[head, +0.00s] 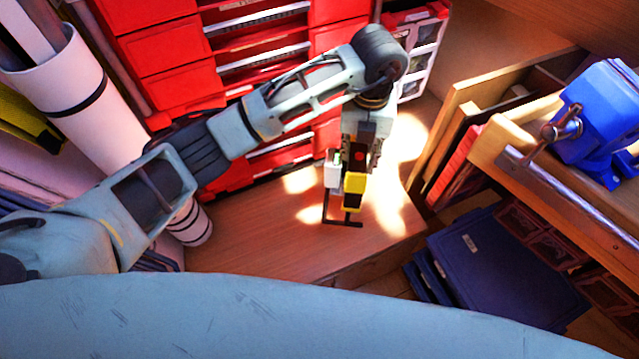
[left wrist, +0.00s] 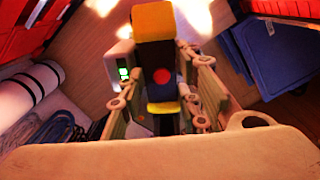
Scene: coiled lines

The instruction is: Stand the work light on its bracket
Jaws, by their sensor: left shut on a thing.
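The work light (head: 354,184) is a black and yellow body with a red round button and a white side box with a green display. My left gripper (head: 357,152) points down and is shut on the work light. In the left wrist view the light (left wrist: 157,55) sits between the two fingers of my left gripper (left wrist: 163,108). A thin dark bracket-like frame (head: 342,222) shows at the light's lower end in the head view. I cannot tell whether this frame touches the wooden surface below. My right gripper is not in view.
Red drawer cabinets (head: 170,75) stand behind the arm. White rolled tubes (head: 85,90) stand at the left. A wooden bench with a blue vise (head: 605,115) is at the right, with blue flat cases (head: 500,275) below it. The wooden surface (head: 260,235) around the light is mostly clear.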

